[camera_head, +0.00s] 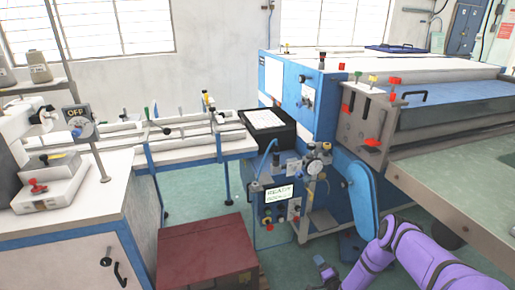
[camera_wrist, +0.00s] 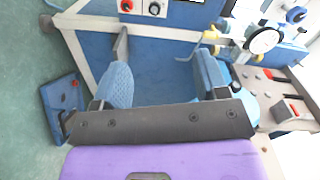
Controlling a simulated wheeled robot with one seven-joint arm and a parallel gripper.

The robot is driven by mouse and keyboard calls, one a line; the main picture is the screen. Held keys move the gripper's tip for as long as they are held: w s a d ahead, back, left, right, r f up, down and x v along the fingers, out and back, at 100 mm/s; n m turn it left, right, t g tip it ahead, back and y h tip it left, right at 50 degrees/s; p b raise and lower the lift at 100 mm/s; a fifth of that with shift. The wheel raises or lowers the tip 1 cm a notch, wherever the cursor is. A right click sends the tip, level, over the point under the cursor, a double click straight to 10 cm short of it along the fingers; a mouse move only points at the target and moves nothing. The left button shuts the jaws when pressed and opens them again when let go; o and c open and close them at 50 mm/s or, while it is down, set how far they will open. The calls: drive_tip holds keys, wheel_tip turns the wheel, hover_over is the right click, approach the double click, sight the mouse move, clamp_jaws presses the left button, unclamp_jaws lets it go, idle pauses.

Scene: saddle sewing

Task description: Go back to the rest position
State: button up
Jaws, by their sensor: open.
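My purple arm (camera_head: 405,255) reaches in from the lower right in the head view. My gripper (camera_head: 326,270) is low in front of the blue machine, partly cut off by the bottom edge of the picture. In the wrist view my gripper (camera_wrist: 162,65) shows two blue fingers spread wide apart. Nothing is between them, only the blue machine panel behind. The gripper holds nothing.
The large blue machine (camera_head: 362,195) stands close beyond my arm, with a lit display box (camera_head: 279,194) and a gauge (camera_wrist: 263,41). A green-topped table (camera_head: 465,165) is at the right. A dark red box (camera_head: 207,252) sits on the floor. A white workbench (camera_head: 75,215) stands left.

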drive_tip(key=w+d+r+n+g, duration=0.1)
drive_tip(key=w+r+n, duration=0.1)
drive_tip(key=w+r, duration=0.5)
drive_tip(key=w+d+r+n+g+h, duration=0.1)
drive_tip(key=w+r, duration=0.3)
drive_tip(key=r, duration=0.6)
drive_tip(key=w+d+r+n+g, duration=0.1)
drive_tip(key=w+r+n, duration=0.1)
drive_tip(key=w+r, duration=0.5)
drive_tip(key=s+d+r+n+g+h, duration=0.1)
drive_tip(key=s+r+h, duration=0.1)
drive_tip(key=r, duration=1.3)
drive_tip(key=s+r+n+g+h, duration=0.1)
drive_tip(key=s+r+n+g, duration=0.15)
drive_tip(key=r, duration=1.35)
drive_tip(key=s+r+g+h, duration=0.2)
drive_tip(key=s+r+h, duration=0.1)
drive_tip(key=s+r, duration=2)
drive_tip(key=s+a+r+n+g+y, duration=0.1)
drive_tip(key=s+n+g, duration=0.1)
drive_tip(key=s, duration=2.8)
drive_tip(key=shift+s+a+g, duration=0.15)
drive_tip(key=shift+s+g, duration=0.2)
drive_tip(key=shift+g, duration=0.1)
